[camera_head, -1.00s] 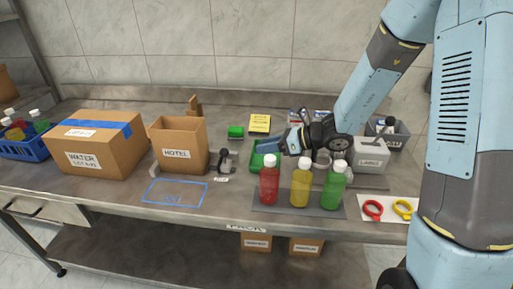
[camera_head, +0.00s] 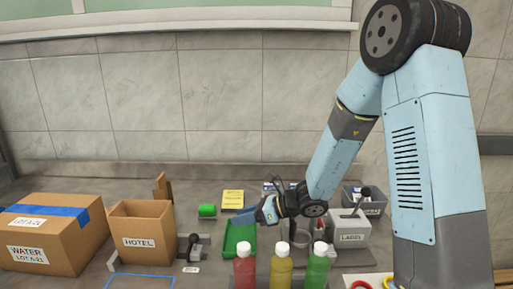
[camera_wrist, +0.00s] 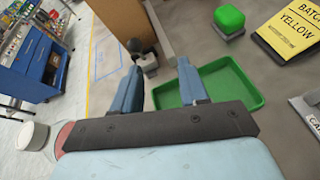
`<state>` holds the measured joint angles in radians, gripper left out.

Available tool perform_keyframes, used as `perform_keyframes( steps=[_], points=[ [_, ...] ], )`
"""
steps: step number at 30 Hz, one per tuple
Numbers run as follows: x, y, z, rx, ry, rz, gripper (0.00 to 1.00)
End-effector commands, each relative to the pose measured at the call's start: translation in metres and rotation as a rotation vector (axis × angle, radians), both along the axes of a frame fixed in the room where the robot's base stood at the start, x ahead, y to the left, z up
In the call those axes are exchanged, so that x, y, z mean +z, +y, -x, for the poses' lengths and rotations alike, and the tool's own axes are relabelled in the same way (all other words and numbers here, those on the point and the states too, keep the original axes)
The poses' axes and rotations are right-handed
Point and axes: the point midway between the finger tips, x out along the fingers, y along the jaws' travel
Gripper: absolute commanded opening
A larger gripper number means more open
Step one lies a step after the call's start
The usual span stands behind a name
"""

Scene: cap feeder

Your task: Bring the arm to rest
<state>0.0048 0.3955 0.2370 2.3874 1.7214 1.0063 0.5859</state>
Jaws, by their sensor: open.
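My gripper (camera_head: 262,213) is at the end of my light blue arm, above the bench and near the green tray (camera_head: 232,240). In the wrist view its two blue fingers (camera_wrist: 158,90) stand apart with nothing between them. The green tray also shows in the wrist view (camera_wrist: 253,92), beyond and to the right of the fingers; the part of it that I can see looks empty.
Red (camera_head: 244,268), yellow (camera_head: 281,268) and green (camera_head: 317,268) bottles stand in front. A HOTEL box (camera_head: 140,240) and a WATER box (camera_head: 50,240) stand left. A small dark-knobbed device (camera_head: 193,245) is left of the tray. A LABEL box (camera_head: 350,230) is right.

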Motion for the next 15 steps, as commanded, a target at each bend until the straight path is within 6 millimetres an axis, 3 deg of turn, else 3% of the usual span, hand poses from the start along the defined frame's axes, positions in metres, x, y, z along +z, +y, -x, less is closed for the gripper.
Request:
perform_keyframes(
  steps=[15],
  points=[
    [0.035,-0.008,0.032,0.19,-0.21,0.101,0.43]
  ],
)
